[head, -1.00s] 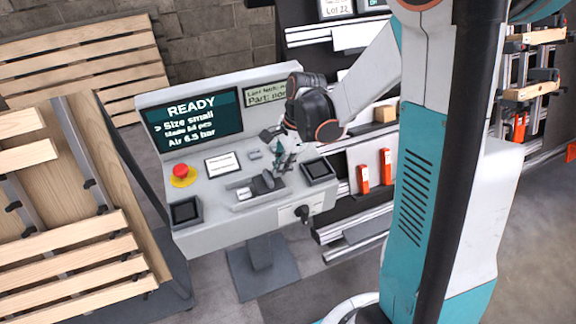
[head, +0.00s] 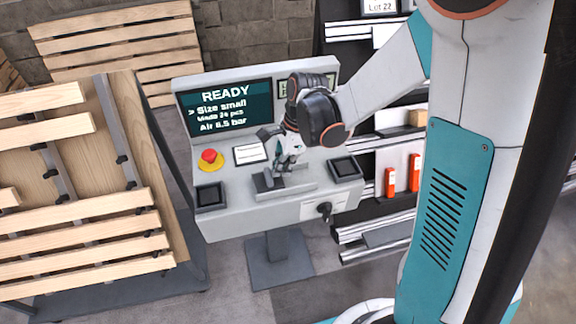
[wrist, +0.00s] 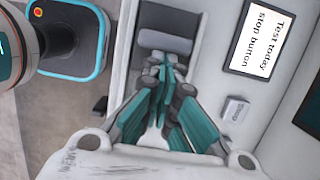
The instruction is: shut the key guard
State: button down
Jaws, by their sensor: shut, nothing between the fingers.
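My gripper (head: 284,168) points down at the middle of the console's sloped top, fingers shut and empty. Its teal fingers also show in the wrist view (wrist: 162,72). Just beyond the fingertips is a dark grey raised part (wrist: 163,42) in a shallow grey tray, which I take for the key guard; in the head view it stands up (head: 267,181) left of the fingers. Contact is not clear, and the fingers partly hide it, so its angle is hard to tell. A black key-like knob (head: 324,210) is on the console front.
The console (head: 228,222) has a red stop button (head: 209,157), a READY screen (head: 226,106), a framed card (head: 250,154) and dark square pads (head: 210,195) at both sides. A slatted pallet stand (head: 85,225) is at left. A shelf with orange items (head: 415,172) is at right.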

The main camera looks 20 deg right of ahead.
jog(key=shift+d, duration=0.2)
jog(key=d, duration=0.2)
jog(key=shift+d, duration=0.4)
jog(key=shift+d+r, duration=0.65)
jog(key=p+v, duration=0.3)
jog(key=v, duration=0.6)
jog(key=s+d+r+n+t+h, duration=0.2)
jog(key=s+r+n+t, duration=0.5)
jog(key=s+n, duration=0.8)
jog(key=shift+s+r+n+h, duration=0.2)
jog(key=shift+r+n+h, duration=0.2)
jog(key=shift+r+n, duration=1.25)
jog(key=shift+r, duration=0.1)
